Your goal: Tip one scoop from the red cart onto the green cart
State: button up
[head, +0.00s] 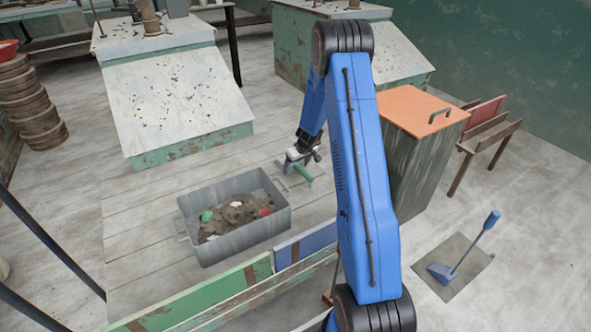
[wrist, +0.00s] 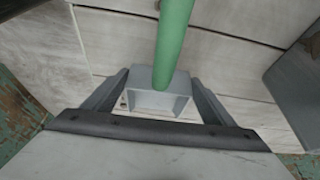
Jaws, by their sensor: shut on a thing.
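My gripper (head: 301,155) hangs over the planks, to the right of the grey tub. In the wrist view the gripper (wrist: 160,100) is shut on a grey block (wrist: 158,102) of a tool with a green handle (wrist: 174,40). The green handle (head: 303,173) also shows in the head view. The tool's far end is hidden, and I cannot tell whether it carries clay. The grey tub (head: 232,236) holds brown clay trimmings (head: 238,210) with green, white and red bits. I cannot pick out a red cart or a green cart for certain.
Green (head: 205,298) and blue (head: 306,240) boards stand in front of the tub. A bin with an orange lid (head: 415,108) and a bench (head: 488,130) are at right. A blue shovel (head: 443,272) stands on a mat. Sloped-top tables (head: 175,100) stand behind.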

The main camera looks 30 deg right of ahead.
jog(key=shift+r, duration=0.1)
notch_tip(320, 180, up, 18)
dwell(0.5)
dwell(0.5)
